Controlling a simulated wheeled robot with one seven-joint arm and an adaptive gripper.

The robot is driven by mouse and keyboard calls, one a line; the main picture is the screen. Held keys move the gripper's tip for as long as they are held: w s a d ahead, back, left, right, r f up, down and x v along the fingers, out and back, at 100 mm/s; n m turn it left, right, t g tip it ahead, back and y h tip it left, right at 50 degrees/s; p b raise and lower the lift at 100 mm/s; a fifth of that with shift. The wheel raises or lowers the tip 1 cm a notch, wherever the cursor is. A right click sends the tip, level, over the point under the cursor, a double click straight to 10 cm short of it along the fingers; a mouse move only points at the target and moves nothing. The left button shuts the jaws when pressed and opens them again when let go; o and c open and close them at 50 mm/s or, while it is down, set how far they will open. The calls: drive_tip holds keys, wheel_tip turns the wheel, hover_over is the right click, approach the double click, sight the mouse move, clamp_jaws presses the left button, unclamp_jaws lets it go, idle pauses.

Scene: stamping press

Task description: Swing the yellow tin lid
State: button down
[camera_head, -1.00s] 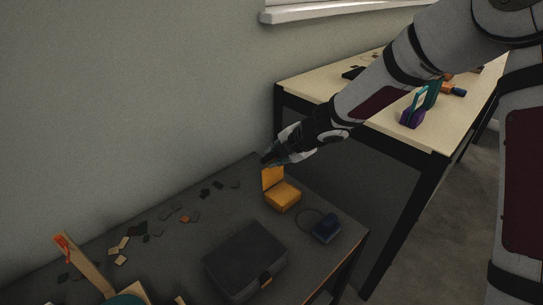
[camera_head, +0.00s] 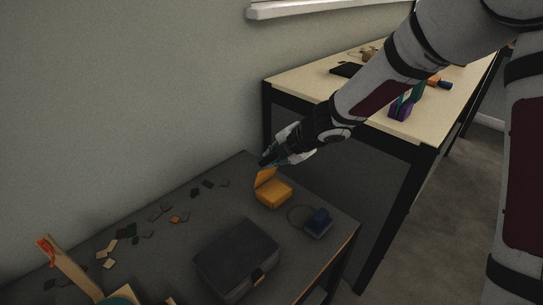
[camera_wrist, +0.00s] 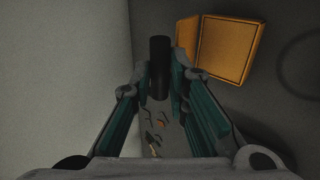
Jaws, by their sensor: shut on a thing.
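The yellow tin (camera_head: 273,196) stands on the dark table, its lid (camera_head: 265,177) raised on the wall-side edge and slanting over the tin. In the wrist view the tin's body (camera_wrist: 228,52) is at upper right, with the lid (camera_wrist: 187,34) as a narrow strip beside it. My gripper (camera_head: 265,162) is at the lid's upper edge, on its wall side. In the wrist view my gripper (camera_wrist: 160,82) is shut on a dark rod (camera_wrist: 160,62) between its teal fingers. Whether the rod touches the lid is hard to tell.
A blue block (camera_head: 318,221) with a thin cord loop lies right of the tin. A dark case (camera_head: 237,257) lies nearer. Small flat chips (camera_head: 162,208) are scattered to the left. A pale table (camera_head: 350,99) with other items stands behind, and the wall (camera_head: 120,90) is close.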

drive_tip(key=shift+s+d+f, duration=0.2)
drive_tip(key=shift+s+f, duration=0.05)
drive_tip(key=shift+f, duration=0.2)
drive_tip(key=shift+s+d+f+b, duration=0.3)
drive_tip(key=shift+s+d+b, duration=0.35)
drive_tip(key=shift+d+b, duration=0.1)
drive_tip(key=shift+s+d+f+b, duration=0.6)
drive_tip(key=shift+d+f+b, duration=0.05)
drive_tip(key=shift+b, duration=0.3)
drive_tip(key=shift+f, duration=0.1)
drive_tip(key=shift+s+d+f+b, duration=0.3)
drive_tip(key=shift+f+b, duration=0.15)
drive_tip(key=shift+b, duration=0.1)
drive_tip(key=shift+s+d+f+b, duration=0.3)
drive_tip(key=shift+f+b, duration=0.1)
drive_tip(key=shift+b, duration=0.1)
drive_tip(key=c, duration=1.5)
unclamp_jaws()
drive_tip(key=shift+r, duration=0.1)
